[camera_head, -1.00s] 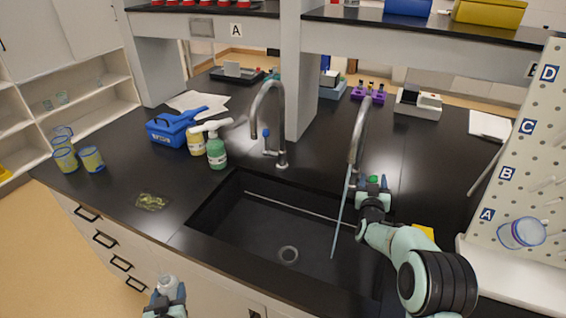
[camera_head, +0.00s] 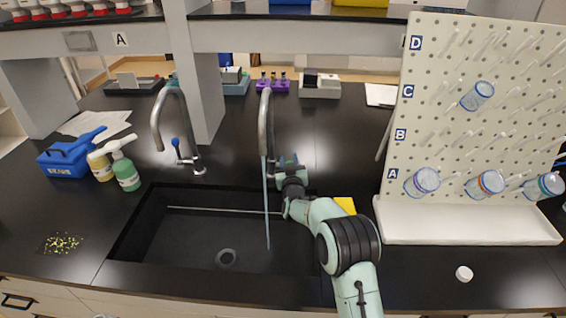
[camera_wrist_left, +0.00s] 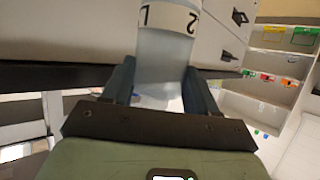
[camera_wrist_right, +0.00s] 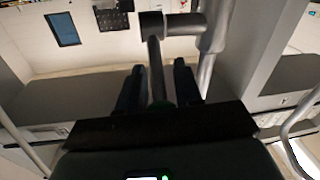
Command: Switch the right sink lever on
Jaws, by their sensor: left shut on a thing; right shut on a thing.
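The right tap (camera_head: 266,115) arches over the dark sink (camera_head: 190,250), and a thin pale-blue stream of water (camera_head: 267,205) runs from its spout down into the basin. My right gripper (camera_head: 290,165) is at the base of this tap and hides most of its lever. In the right wrist view the lever's grey rod (camera_wrist_right: 156,70) runs between the fingers, and the gripper (camera_wrist_right: 158,88) is shut on it. My left gripper (camera_wrist_left: 160,90) is shut on a translucent container (camera_wrist_left: 163,50) with a marked white band. It is out of the head view.
The left tap (camera_head: 165,105) with its blue-tipped lever (camera_head: 176,145) stands apart at left. Spray bottles (camera_head: 126,172) and a blue box (camera_head: 65,160) are further left. A pegboard (camera_head: 440,130) with cups stands right. A yellow item (camera_head: 345,205) lies beside my right arm.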

